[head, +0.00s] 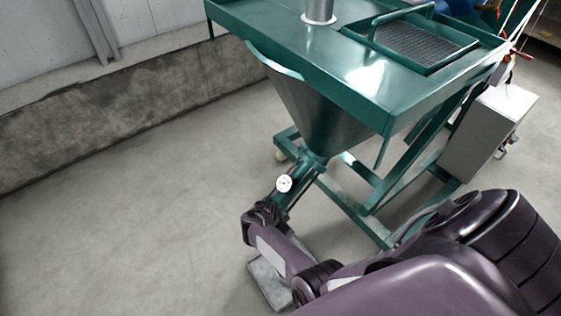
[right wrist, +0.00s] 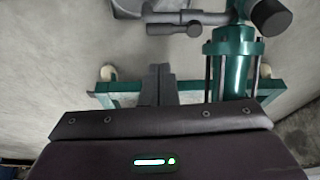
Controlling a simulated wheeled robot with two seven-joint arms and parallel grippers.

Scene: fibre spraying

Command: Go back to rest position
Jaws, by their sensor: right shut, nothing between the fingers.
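The green spraying machine (head: 340,60) stands at the upper middle of the head view, with a cone-shaped hopper (head: 320,110) under its top. A round white gauge (head: 284,183) sits below the hopper. My right gripper (head: 268,212) is just below the gauge, partly hidden by its own wrist. In the right wrist view my right gripper's fingers (right wrist: 158,84) are together and empty. They point at the floor beside the green pump cylinder (right wrist: 236,68), and I cannot tell how far apart the two are. My left gripper is not in view.
A grey box (head: 488,130) is mounted at the machine's right side. Green frame legs (head: 365,215) stand on the floor near my right arm. A concrete wall (head: 120,110) runs along the left. The floor (head: 130,220) at left is clear.

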